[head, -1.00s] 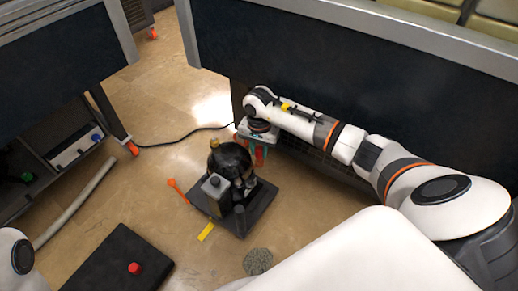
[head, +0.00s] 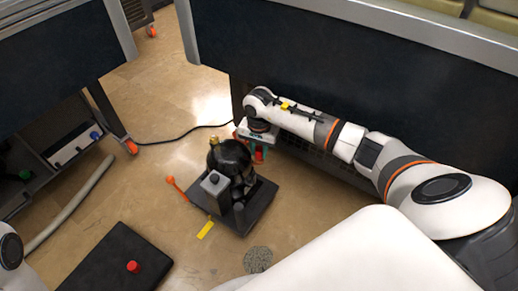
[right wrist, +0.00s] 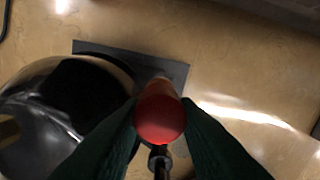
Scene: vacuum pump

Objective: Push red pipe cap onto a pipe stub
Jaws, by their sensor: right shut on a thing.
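The vacuum pump (head: 232,170) is a dark rounded body with a grey box, standing on a dark base plate (head: 262,205) on the floor. My right gripper (head: 258,152) is at the pump's far right side, pointing down. In the right wrist view, its dark green fingers are shut on the red pipe cap (right wrist: 160,112). A dark fitting with a round end (right wrist: 159,158) shows just below the cap in that view. The pump's shiny dark body (right wrist: 50,110) is left of the cap. I cannot tell whether the cap touches a pipe stub. My left gripper is out of view.
A black box with a red button (head: 133,267) lies at the lower left. An orange-handled tool (head: 175,187) and a yellow piece (head: 205,230) lie near the pump. A round drain (head: 258,259) is in the floor. A dark panel (head: 400,90) stands behind my right arm.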

